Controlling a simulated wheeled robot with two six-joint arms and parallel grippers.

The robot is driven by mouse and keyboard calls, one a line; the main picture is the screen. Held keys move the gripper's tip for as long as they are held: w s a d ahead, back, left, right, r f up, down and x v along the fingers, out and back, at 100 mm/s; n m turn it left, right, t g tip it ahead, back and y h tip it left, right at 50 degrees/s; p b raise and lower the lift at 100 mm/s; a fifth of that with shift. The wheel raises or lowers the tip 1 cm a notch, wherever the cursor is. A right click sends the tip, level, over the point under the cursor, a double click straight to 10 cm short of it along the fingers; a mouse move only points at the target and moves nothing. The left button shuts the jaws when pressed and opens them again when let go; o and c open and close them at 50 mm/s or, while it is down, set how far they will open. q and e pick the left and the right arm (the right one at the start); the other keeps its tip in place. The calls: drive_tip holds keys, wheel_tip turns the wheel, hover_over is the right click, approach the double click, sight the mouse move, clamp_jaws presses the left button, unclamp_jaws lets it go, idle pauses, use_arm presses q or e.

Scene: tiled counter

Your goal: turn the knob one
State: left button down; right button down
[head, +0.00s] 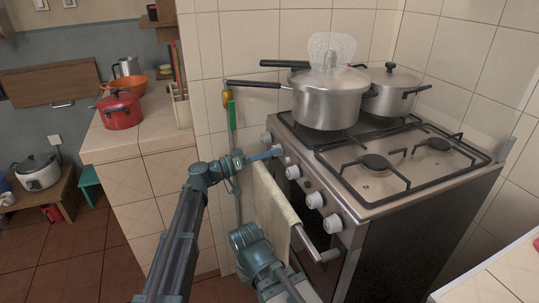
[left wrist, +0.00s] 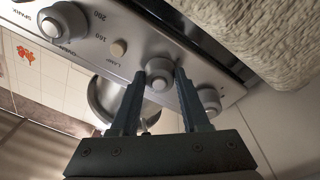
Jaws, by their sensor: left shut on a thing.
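The stove (head: 385,185) has a row of pale round knobs along its slanted front panel. My left gripper (head: 279,151) reaches the panel's far left part, near a knob (head: 266,137). In the left wrist view my left gripper (left wrist: 160,88) has its two dark fingers on either side of a round knob (left wrist: 158,74) and is shut on it. The fingertips partly cover that knob's sides. A neighbouring knob (left wrist: 208,100) is to its right, and a larger dial (left wrist: 65,22) beside printed numbers is to its left. My right gripper is not in view.
A towel (head: 271,205) hangs on the oven handle (head: 308,245) below the knobs. Pots (head: 330,100) stand on the back burners, one handle reaching left above my gripper. A tiled counter (head: 150,155) with a red pot (head: 120,112) is at the left.

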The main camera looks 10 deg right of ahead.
use_arm(q)
drive_tip(key=shift+m, duration=0.5)
drive_tip(key=shift+c, duration=1.9)
unclamp_jaws()
drive_tip(key=b+v, duration=0.1)
drive_tip(key=v, duration=1.2)
drive_tip(key=shift+a+f, duration=0.15)
drive_tip(key=shift+a, duration=0.25)
drive_tip(key=shift+s, duration=0.1)
